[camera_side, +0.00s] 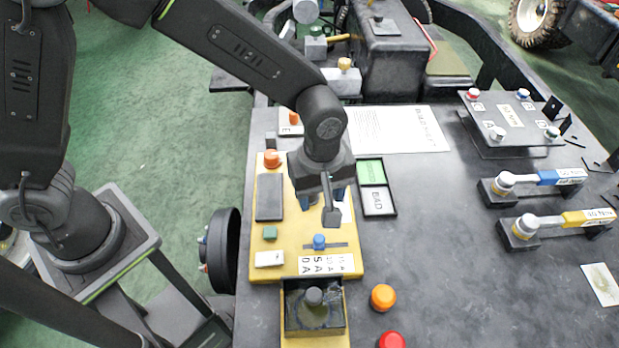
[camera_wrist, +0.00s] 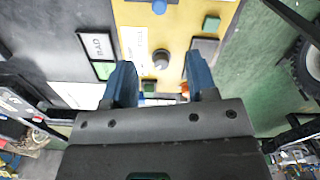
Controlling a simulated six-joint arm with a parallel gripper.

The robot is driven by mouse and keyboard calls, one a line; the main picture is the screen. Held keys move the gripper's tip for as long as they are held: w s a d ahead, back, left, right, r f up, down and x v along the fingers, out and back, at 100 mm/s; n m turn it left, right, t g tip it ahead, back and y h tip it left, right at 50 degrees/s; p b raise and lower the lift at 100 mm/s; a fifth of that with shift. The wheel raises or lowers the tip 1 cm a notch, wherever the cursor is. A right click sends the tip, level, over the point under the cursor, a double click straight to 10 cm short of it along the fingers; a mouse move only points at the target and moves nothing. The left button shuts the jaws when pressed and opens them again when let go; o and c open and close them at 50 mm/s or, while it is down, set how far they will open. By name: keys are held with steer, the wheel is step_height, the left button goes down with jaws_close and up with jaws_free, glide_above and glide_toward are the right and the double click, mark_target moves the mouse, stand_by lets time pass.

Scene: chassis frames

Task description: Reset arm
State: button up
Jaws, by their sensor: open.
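My gripper (camera_side: 333,204) hangs from my arm above the yellow panel (camera_side: 273,247), its jaws pointing down. In the wrist view, its two blue fingers (camera_wrist: 161,85) stand apart with nothing between them. A grey knob (camera_wrist: 161,58) on the panel shows beyond the fingertips in the wrist view. The gripper appears clear of the panel, though the exact height is hard to tell. Part of the panel under the gripper is hidden in the side view.
Right of the panel are a green and white BAD tray (camera_side: 377,203), an orange button (camera_side: 383,297) and a red button (camera_side: 391,341). A dark box (camera_side: 313,328) adjoins the panel's front. The table's middle is mostly clear.

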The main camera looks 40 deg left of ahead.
steer(key=s+a+r+m+t, duration=0.2)
steer(key=s+a+r+m, duration=0.15)
steer(key=a+r, duration=0.45)
steer(key=s+a+r+m+t, duration=0.2)
steer(key=a+r+m, duration=0.2)
steer(key=a+r, duration=0.35)
steer(key=s+a+r+m+t, duration=0.1)
steer(key=s+a+r+m, duration=0.1)
steer(key=s+a+m, duration=0.2)
steer(key=s, duration=0.2)
steer(key=shift+s+a+r+t, duration=0.2)
steer(key=shift+s+a+t, duration=0.1)
steer(key=shift+s+a, duration=0.1)
